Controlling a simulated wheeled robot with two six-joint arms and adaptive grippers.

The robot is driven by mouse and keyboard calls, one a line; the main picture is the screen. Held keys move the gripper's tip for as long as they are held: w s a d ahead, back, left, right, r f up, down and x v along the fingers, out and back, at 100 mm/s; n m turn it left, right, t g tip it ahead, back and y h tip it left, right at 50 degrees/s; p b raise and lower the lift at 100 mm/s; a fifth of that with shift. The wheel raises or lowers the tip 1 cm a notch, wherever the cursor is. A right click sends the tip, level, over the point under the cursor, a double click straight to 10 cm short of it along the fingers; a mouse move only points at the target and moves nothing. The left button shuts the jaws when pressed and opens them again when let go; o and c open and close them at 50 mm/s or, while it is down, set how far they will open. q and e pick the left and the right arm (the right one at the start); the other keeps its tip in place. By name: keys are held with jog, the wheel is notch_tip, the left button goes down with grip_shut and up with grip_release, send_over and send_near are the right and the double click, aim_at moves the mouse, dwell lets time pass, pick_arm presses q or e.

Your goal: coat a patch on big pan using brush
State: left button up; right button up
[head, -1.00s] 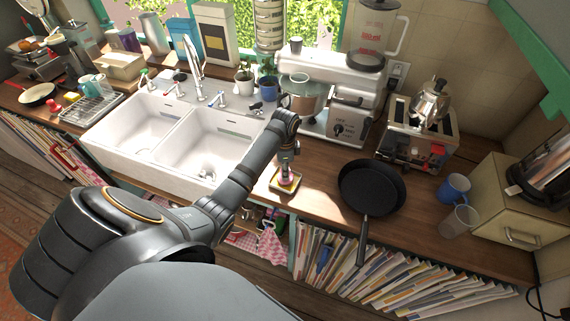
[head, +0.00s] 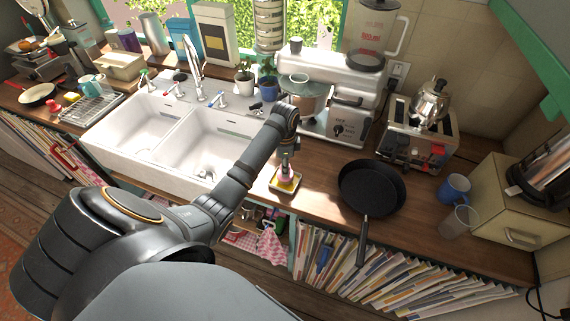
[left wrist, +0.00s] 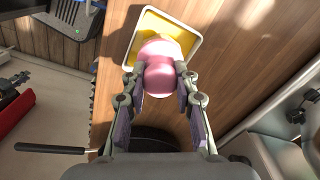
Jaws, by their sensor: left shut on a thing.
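The big pan is a black frying pan (head: 372,186) on the wooden counter, its handle over the front edge. Part of it shows dark behind my gripper in the left wrist view (left wrist: 150,137). My left gripper (head: 287,162) points down at the counter, left of the pan and apart from it. In the left wrist view its fingers (left wrist: 158,84) are closed on a rounded pink thing (left wrist: 158,58), seemingly the brush's handle. It stands over a white-rimmed square dish with yellow inside (left wrist: 185,37); the brush's lower end is hidden. My right gripper is out of view.
A white double sink (head: 190,140) lies left of the dish. A toaster (head: 415,135) with a metal pot stands behind the pan. A blue mug (head: 454,187) and a clear glass (head: 459,221) stand to its right, before a cream bread box (head: 505,205).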

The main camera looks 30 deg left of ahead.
pick_arm(q)
jog(key=shift+r, duration=2.35)
